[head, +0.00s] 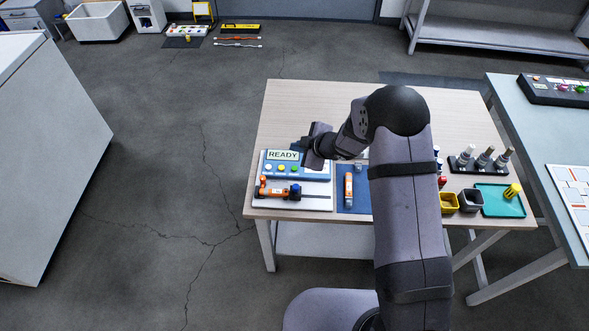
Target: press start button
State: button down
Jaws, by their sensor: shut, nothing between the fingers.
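A blue console (298,174) stands on the wooden table's left part. Its display (283,155) reads "READY". A row of small round coloured buttons (281,168) sits below the display; they are too small to read any labels. My gripper (306,144) is shut and empty at the display's right end, over the console's back right part. In this view it appears above and to the right of the visible buttons. I cannot tell its height over the console or whether it touches it. The gripper hides the console's upper right part.
An orange and black device (278,191) lies on a white base in front of the console. An orange-ended tube (348,188) lies on a blue mat to the right. Yellow and dark bins (449,203) and a teal tray (503,207) stand at the table's right. My arm covers the middle.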

jog(key=shift+f+b, duration=3.2)
jog(key=shift+f, duration=0.65)
jog(key=shift+f, duration=0.1)
jog(key=shift+f, duration=0.35)
jog(key=shift+f+b, duration=0.4)
jog(key=shift+b, duration=0.2)
jog(key=shift+r, duration=0.2)
jog(key=shift+r+p, duration=0.65)
jog(key=shift+p, duration=0.2)
notch_tip(320, 180, up, 5)
jog(key=p, duration=0.4)
jog(key=shift+p, duration=0.35)
